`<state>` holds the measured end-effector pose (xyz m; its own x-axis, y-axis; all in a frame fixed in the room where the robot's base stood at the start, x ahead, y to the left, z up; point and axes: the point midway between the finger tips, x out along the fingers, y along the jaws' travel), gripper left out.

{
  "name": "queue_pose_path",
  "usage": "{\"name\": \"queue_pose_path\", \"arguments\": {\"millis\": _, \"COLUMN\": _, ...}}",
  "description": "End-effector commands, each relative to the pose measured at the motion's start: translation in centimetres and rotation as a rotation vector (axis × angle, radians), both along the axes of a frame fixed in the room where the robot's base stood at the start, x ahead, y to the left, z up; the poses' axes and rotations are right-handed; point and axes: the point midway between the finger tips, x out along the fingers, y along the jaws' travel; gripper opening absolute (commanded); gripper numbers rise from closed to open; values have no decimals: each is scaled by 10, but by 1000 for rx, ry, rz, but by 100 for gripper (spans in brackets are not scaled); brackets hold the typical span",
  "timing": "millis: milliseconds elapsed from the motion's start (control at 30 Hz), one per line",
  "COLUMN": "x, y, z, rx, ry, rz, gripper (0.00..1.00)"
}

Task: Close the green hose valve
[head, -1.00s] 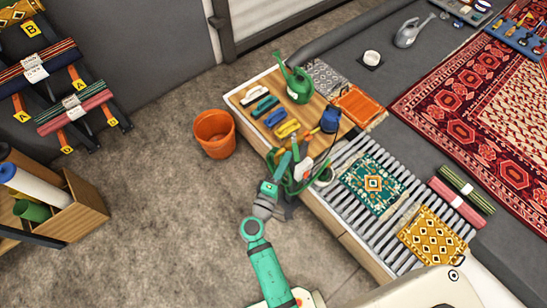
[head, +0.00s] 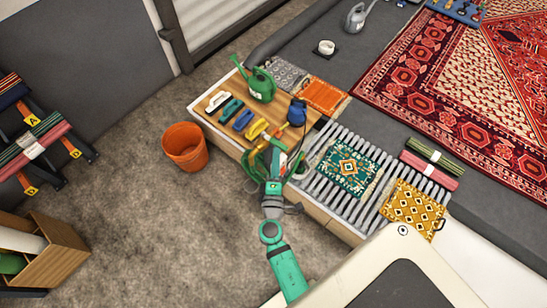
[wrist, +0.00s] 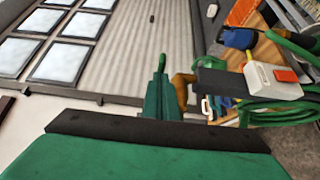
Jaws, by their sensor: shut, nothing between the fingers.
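My gripper (head: 275,158) is shut and empty at the near edge of the wooden bench top, in front of a coiled green hose (head: 253,162). In the wrist view, my narrow green gripper (wrist: 160,92) points away from the camera with its fingers together. The green hose (wrist: 262,112) loops at the right there, beside a white box with an orange switch (wrist: 286,75). A gap separates the box from my fingers in that picture. I cannot make out the valve handle for sure; my gripper partly covers that area in the head view.
An orange bucket (head: 185,147) stands on the floor to the left. A slatted rack (head: 327,200) with small rugs lies right.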

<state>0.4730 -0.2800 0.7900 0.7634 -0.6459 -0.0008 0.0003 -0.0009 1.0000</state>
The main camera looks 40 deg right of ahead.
Motion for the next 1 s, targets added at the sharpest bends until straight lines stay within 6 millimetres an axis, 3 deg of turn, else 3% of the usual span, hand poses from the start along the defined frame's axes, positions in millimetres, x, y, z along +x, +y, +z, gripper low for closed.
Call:
{"name": "queue_pose_path", "arguments": {"millis": 33, "x": -4, "y": -13, "z": 2, "rx": -3, "ry": -3, "rz": -26, "gripper": 0}}
{"name": "queue_pose_path", "arguments": {"millis": 100, "x": -4, "y": -15, "z": 2, "rx": -3, "ry": -3, "rz": -28, "gripper": 0}}
{"name": "queue_pose_path", "arguments": {"millis": 667, "x": -4, "y": -17, "z": 1, "rx": 0, "ry": -6, "rz": -33, "gripper": 0}}
{"name": "queue_pose_path", "arguments": {"millis": 867, "x": -7, "y": -5, "z": 1, "rx": 0, "ry": -4, "rz": -29, "gripper": 0}}
{"name": "queue_pose_path", "arguments": {"millis": 1000, "x": -11, "y": 20, "z": 0, "rx": 0, "ry": -3, "rz": -18, "gripper": 0}}
